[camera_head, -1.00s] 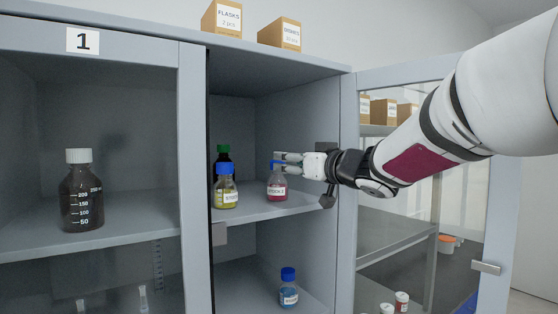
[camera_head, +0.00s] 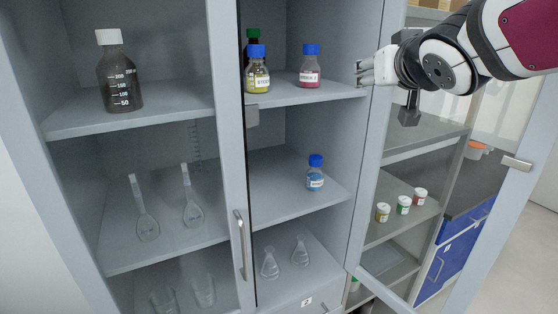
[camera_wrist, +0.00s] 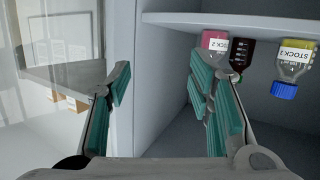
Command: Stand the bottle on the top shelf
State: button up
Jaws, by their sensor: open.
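A small bottle with pink liquid and a blue cap (camera_head: 309,68) stands upright on the cabinet's top shelf (camera_head: 335,92), near the right side.
A yellow bottle (camera_head: 257,72) and a green-capped dark bottle (camera_head: 253,40) stand left of the pink one. A blue bottle (camera_head: 315,174) is on the shelf below, with flasks (camera_head: 299,252) lower down. The open glass door (camera_head: 480,150) is at right.

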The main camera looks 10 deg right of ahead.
jog(key=s+a+f+g+y, duration=0.1)
jog(key=s+a+f+g, duration=0.1)
jog(key=s+f, duration=0.4)
jog(key=s+a+f+g, duration=0.3)
jog(key=s+f, duration=0.3)
jog(key=s, duration=0.4)
jog(key=s+a+f+n+g+y, duration=0.1)
jog(key=s+a+f+g, duration=0.2)
jog(key=s+f, duration=0.3)
jog(key=shift+s+g+y, duration=0.3)
jog(key=shift+s+g, duration=0.4)
jog(key=shift+s, duration=0.3)
